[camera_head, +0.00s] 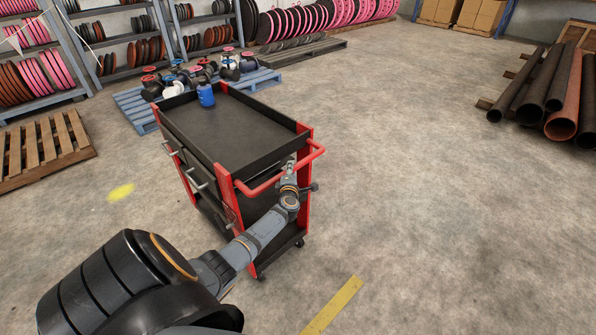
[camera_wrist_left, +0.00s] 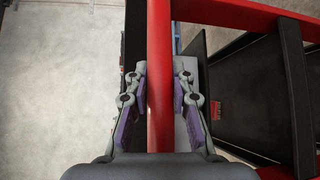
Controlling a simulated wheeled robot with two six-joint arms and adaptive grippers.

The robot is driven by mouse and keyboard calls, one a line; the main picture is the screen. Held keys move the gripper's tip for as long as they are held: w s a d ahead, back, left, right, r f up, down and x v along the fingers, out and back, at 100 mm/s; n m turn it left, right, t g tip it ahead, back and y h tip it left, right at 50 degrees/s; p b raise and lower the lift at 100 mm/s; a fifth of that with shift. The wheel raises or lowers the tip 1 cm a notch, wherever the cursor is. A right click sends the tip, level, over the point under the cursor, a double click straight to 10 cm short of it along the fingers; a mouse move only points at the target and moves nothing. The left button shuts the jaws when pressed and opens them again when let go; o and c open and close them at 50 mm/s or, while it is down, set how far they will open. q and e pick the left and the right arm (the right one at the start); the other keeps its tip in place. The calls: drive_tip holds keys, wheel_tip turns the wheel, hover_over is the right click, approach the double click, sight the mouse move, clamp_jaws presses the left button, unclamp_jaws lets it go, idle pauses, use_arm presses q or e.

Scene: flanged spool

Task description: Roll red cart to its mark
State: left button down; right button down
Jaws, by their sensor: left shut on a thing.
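The red cart (camera_head: 232,128) with a black top tray stands upright on its casters in the middle of the head view. Its red push handle (camera_head: 262,187) is on the near right end. My left gripper (camera_head: 290,168) is shut on this handle; the wrist view shows the red bar (camera_wrist_left: 159,60) between the two fingers (camera_wrist_left: 160,90). A yellow strip (camera_head: 332,306) lies on the floor at the near right. My right gripper is not in view.
A blue pallet (camera_head: 130,105) with several items is just behind the cart. A wooden pallet (camera_head: 42,148) and shelves are left. Dark pipes (camera_head: 541,85) lie far right. The floor right of the cart is clear.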

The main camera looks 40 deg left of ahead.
sight(266, 151)
use_arm(q)
drive_tip(key=a+b, duration=0.1)
drive_tip(key=a, duration=0.3)
drive_tip(key=a+b, duration=0.2)
drive_tip(key=a, duration=0.3)
drive_tip(key=w+a+b, duration=0.1)
drive_tip(key=a+b, duration=0.1)
drive_tip(key=a, duration=0.3)
drive_tip(key=shift+w, duration=0.1)
drive_tip(key=shift+a, duration=0.4)
drive_tip(key=shift+a+r+b, duration=0.15)
drive_tip(key=shift+r+b, duration=0.1)
drive_tip(key=shift+b, duration=0.1)
